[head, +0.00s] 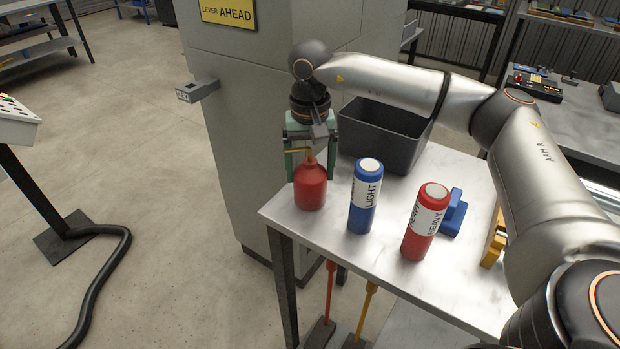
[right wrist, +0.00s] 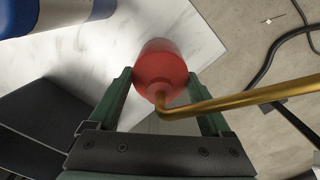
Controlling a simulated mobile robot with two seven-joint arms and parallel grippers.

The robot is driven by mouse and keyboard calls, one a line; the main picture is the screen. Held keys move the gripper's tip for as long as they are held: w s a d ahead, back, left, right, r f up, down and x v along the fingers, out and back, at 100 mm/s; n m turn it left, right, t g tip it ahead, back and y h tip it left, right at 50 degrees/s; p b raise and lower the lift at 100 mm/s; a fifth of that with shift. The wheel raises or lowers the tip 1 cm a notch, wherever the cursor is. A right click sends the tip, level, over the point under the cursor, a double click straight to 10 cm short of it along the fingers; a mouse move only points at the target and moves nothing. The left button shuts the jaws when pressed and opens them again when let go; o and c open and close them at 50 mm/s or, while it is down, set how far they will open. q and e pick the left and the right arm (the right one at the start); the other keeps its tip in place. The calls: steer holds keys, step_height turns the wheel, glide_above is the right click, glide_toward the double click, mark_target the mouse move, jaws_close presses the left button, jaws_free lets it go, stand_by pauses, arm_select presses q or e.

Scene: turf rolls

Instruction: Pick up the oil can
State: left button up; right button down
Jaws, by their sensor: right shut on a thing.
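The red oil can (head: 310,188) with its thin brass spout stands upright at the table's left corner in the head view. My right gripper (head: 312,170) is around its upper part from above and behind, with green fingers on both sides. In the right wrist view the can (right wrist: 163,68) sits between the two fingers (right wrist: 165,95), and the brass spout runs off to the right. The gripper is shut on the can. Whether the can's base touches the table I cannot tell. My left gripper is not in view.
A blue LIGHT cylinder (head: 364,200) stands right of the can, then a red HEAVY cylinder (head: 425,222) and a blue block (head: 453,215). A dark open bin (head: 385,140) is behind them. A grey cabinet (head: 230,130) stands close on the left. The table (head: 340,240) is bare in front.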

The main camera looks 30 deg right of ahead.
mark_target(309, 162)
steer(key=shift+r, duration=0.2)
steer(key=shift+r, duration=0.25)
step_height(309, 162, up, 2)
steer(key=shift+r, duration=0.1)
steer(key=s+a+r, duration=1)
